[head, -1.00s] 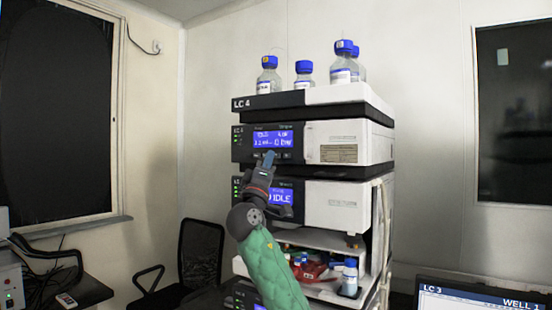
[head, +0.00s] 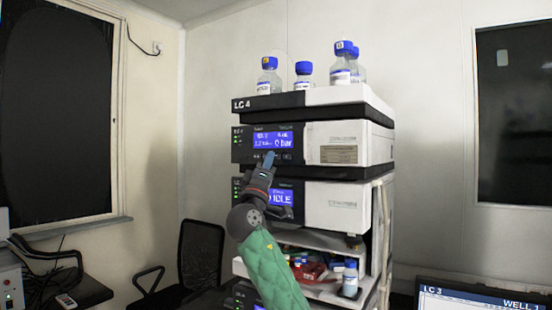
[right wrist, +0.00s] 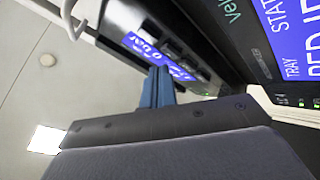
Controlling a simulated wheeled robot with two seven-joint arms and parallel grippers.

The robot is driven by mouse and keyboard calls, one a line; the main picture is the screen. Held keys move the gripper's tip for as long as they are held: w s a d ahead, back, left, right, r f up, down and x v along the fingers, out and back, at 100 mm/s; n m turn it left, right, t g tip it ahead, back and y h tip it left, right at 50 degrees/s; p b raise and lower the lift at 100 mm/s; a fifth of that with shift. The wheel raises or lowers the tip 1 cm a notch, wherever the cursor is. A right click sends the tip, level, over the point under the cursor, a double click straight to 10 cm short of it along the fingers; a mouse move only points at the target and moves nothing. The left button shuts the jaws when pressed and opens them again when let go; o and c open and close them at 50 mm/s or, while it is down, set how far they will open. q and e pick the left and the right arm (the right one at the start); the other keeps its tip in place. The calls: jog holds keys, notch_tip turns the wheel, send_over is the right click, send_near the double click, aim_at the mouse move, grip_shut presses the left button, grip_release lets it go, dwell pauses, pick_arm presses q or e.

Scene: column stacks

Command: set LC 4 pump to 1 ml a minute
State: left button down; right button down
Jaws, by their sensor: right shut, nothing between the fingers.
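The LC 4 stack (head: 262,103) stands in the middle of the head view. Its pump module (head: 340,143) has a lit blue display (head: 273,140). The small flow digits at lower left are blurred, perhaps 1.2 ml; "0 bar" reads larger at right. A row of small buttons (head: 285,156) runs under the display. My right gripper (head: 268,160) is shut and empty, its blue fingertips at this row and covering part of it. I cannot tell whether they touch a button. In the right wrist view the fingertips (right wrist: 157,86) lie near the display (right wrist: 162,58). My left gripper is not in view.
A second module showing IDLE (head: 282,198) sits below the pump. Blue-capped bottles (head: 304,76) stand on top of the stack. An open shelf (head: 320,280) lower down holds a small bottle. A monitor (head: 480,297) is at the lower right, a chair (head: 200,255) at the left.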

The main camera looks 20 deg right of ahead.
dwell(0.3)
dwell(0.5)
jog(key=shift+w+d+b, duration=0.2)
jog(key=shift+d+b, duration=0.15)
jog(key=shift+w+d, duration=0.25)
jog(key=shift+d, duration=0.05)
dwell(1.1)
jog(key=shift+s+a, duration=0.1)
dwell(0.4)
jog(key=shift+s+a+b, duration=0.4)
jog(key=shift+a+b, duration=0.05)
jog(key=shift+a, duration=0.1)
